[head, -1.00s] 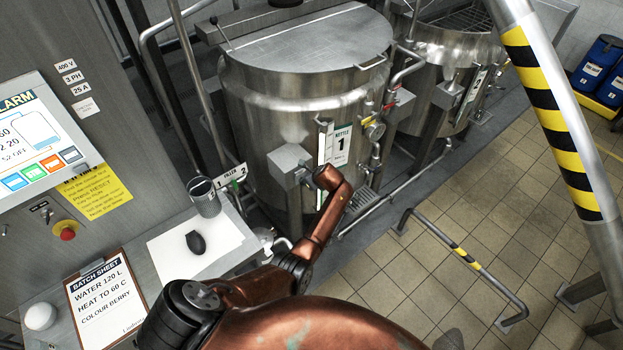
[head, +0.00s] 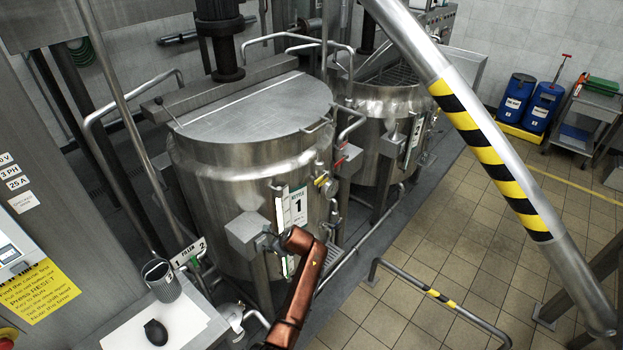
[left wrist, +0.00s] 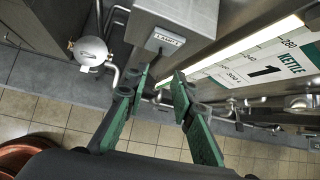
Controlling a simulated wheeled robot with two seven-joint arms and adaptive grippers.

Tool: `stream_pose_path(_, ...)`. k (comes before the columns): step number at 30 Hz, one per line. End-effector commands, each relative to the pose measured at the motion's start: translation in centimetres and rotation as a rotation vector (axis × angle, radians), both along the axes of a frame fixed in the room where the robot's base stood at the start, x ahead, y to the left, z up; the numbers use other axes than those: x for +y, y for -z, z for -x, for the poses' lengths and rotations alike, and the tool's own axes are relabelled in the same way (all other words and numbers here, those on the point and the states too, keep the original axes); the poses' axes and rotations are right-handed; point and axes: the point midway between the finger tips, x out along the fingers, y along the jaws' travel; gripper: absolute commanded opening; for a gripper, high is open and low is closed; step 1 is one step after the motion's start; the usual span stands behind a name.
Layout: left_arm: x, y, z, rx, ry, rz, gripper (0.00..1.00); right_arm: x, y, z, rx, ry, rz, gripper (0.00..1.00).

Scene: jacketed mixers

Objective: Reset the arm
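My left arm (head: 297,290), copper coloured, rises from the bottom of the head view in front of the steel kettle marked 1 (head: 240,180). Its gripper cannot be made out there. In the left wrist view my left gripper (left wrist: 162,80) has two green fingers spread apart with nothing between them. Beyond the fingertips are a steel box with a small label (left wrist: 165,42) and the kettle's white scale plate (left wrist: 262,68). The fingers look apart from both, though the exact gap is hard to tell. My right gripper is in neither view.
A white mat (head: 180,325) at lower left holds a dark oval object (head: 156,332), beside a grey cup (head: 161,281). A striped post (head: 490,150) crosses the right. A low rail (head: 440,296) stands on the tiled floor. Blue drums (head: 530,100) and a trolley (head: 590,115) stand far right.

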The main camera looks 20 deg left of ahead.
Motion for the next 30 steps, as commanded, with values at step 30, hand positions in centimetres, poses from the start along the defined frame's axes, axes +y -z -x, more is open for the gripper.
stream_pose_path(30,-3.1,53.4,24.8,-0.174,-0.673,0.602,0.23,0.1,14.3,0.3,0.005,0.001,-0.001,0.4)
